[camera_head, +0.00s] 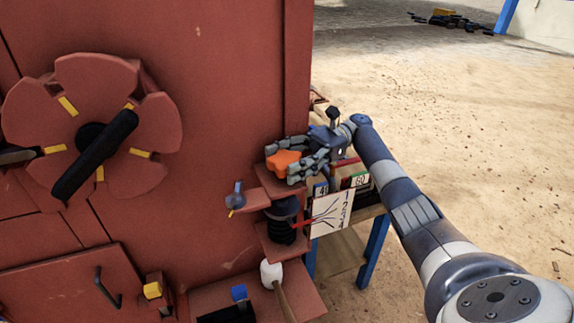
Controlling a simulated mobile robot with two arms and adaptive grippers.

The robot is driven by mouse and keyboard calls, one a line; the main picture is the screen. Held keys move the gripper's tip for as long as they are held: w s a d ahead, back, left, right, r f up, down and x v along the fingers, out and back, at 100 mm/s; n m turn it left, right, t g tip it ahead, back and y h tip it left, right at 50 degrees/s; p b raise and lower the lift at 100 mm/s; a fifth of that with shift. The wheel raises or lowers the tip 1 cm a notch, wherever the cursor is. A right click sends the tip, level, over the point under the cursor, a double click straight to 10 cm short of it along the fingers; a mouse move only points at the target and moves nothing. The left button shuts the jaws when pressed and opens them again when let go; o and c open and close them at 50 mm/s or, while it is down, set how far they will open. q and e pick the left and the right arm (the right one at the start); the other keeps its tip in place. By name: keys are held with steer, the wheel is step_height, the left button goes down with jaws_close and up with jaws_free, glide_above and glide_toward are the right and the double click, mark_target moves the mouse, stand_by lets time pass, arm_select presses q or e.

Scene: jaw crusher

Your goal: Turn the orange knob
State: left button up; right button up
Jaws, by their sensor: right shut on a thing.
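The orange knob (283,162) is a small lobed piece above a red bracket on the right side of the red crusher (225,90). My right gripper (291,162) reaches in from the right with its fingers around the knob and is shut on it. The fingers hide the knob's right side. My right arm runs from the lower right corner up to the gripper. My left gripper is not in view.
A large red wheel with a black handle (95,155) is on the crusher's front at left. A white graph card (331,213) is below the gripper, beside a blue-legged table (376,250). A white-headed mallet (271,275) stands at the bottom. Sandy ground at right is open.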

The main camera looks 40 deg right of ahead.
steer(key=shift+f, duration=0.1)
stand_by(0.4)
steer(key=o, duration=1.1)
steer(key=shift+a, duration=0.1)
